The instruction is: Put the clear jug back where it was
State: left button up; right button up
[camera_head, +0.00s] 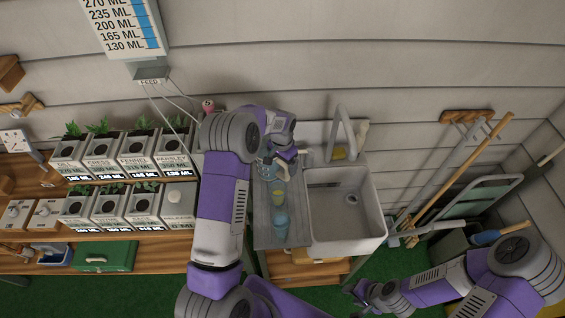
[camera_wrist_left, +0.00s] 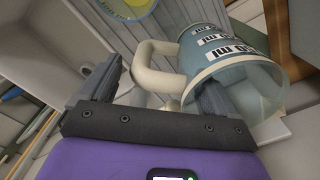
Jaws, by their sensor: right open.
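The clear jug (camera_head: 266,172) is bluish and see-through, and stands at the back of the grey drainboard (camera_head: 262,215) left of the sink. In the left wrist view the jug (camera_wrist_left: 240,62) shows ml labels and a cream handle (camera_wrist_left: 150,62). My left gripper (camera_head: 283,160) is at the jug, with its fingers (camera_wrist_left: 155,95) apart on either side of the handle. One finger overlaps the jug's rim; I cannot tell whether it is inside. A gap shows between the other finger and the handle. My right gripper (camera_head: 362,294) is open and empty, low in front of the sink.
Labelled planters (camera_head: 103,160) fill the bench at left. Long-handled tools (camera_head: 465,165) lean at right.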

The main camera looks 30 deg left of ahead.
pick_arm(q)
jog(key=shift+r, duration=0.1)
notch_tip(320, 180, up, 12)
jog(key=shift+r, duration=0.1)
dwell(0.6)
dwell(0.3)
